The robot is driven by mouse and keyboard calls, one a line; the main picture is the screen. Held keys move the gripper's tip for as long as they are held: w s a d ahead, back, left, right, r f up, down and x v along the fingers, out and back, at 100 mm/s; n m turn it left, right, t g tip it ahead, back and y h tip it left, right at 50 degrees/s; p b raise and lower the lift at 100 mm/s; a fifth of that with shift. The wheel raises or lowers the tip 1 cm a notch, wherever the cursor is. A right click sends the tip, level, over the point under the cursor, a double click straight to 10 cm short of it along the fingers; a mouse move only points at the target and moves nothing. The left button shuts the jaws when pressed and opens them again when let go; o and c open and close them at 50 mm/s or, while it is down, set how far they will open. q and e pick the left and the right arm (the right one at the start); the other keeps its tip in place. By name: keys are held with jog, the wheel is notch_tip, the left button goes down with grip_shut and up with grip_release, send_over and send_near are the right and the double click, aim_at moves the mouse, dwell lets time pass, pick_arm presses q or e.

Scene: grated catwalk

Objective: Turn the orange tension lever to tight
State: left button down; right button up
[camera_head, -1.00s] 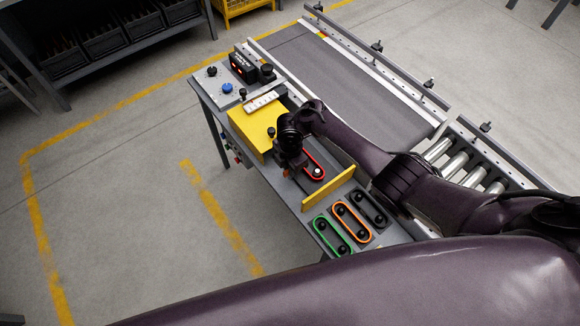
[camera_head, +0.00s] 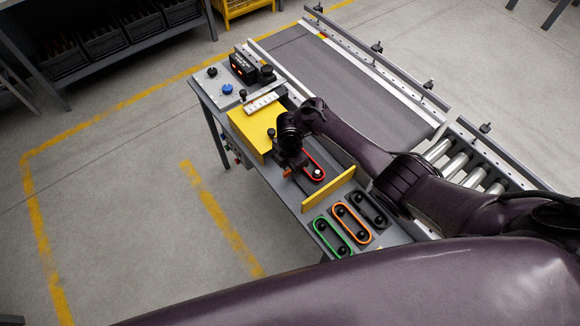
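My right gripper (camera_head: 291,163) points down at the grey bench, between the yellow cover and the red belt. Its fingers are dark and small, so I cannot tell whether they are open or shut. A small orange piece (camera_head: 287,172), possibly the tension lever, shows right at the fingertips; most of it is hidden by the gripper. The red belt (camera_head: 320,163) runs around a pulley with a pale hub, just right of the gripper. My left gripper is out of view.
A yellow cover (camera_head: 247,127) stands behind the gripper and a yellow divider (camera_head: 329,188) in front. Green (camera_head: 322,232), orange (camera_head: 340,212) and black (camera_head: 370,209) belts lie on holders at the near end. A conveyor (camera_head: 345,85) runs along the right.

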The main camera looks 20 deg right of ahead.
notch_tip(320, 180, up, 7)
jog(key=shift+p, duration=0.65)
